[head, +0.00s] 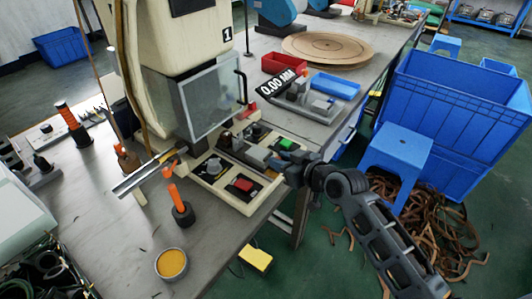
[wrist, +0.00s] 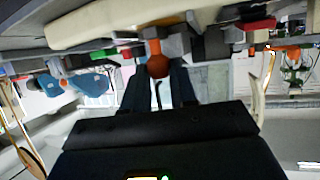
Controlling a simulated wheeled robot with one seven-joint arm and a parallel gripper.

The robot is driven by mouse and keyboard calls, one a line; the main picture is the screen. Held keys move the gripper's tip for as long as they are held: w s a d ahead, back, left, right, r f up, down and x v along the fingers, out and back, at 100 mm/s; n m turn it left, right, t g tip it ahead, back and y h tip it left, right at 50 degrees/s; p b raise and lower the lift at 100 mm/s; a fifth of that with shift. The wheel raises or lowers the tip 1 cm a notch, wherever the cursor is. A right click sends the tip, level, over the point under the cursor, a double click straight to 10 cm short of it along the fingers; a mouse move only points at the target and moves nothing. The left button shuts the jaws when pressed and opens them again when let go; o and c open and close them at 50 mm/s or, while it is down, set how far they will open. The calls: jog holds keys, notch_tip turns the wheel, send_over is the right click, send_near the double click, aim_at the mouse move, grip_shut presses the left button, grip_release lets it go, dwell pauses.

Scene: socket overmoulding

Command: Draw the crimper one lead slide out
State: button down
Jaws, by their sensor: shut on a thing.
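Crimper one (head: 190,50) is the cream machine marked 1, with a clear guard (head: 212,100) in front of its work area. Its cream base (head: 215,190) carries grey slide parts (head: 257,156), a green button and a red button. My gripper (head: 282,170) is at the right side of this base, level with the grey slide parts. In the wrist view my gripper (wrist: 158,88) is shut on a dark round knob (wrist: 158,67) joined to an orange stem (wrist: 152,43). My gripper hides the knob in the head view. How far out the slide stands is hard to tell.
An orange-handled tool (head: 175,197) and a yellow-filled tin (head: 171,264) stand on the bench in front. A grey fixture (head: 302,100), a red tray (head: 284,63) and a blue tray (head: 335,86) lie behind. A blue stool (head: 398,148) and blue crate (head: 455,110) stand right.

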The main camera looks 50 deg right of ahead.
jog(key=shift+s+d+f, duration=0.1)
jog(key=shift+s, duration=1.15)
jog(key=c, duration=0.9)
grip_release()
jog(key=shift+s, duration=0.1)
jog(key=b+v, duration=0.1)
jog(key=v, duration=0.6)
jog(key=shift+s+r, duration=0.2)
jog(key=shift+s, duration=0.1)
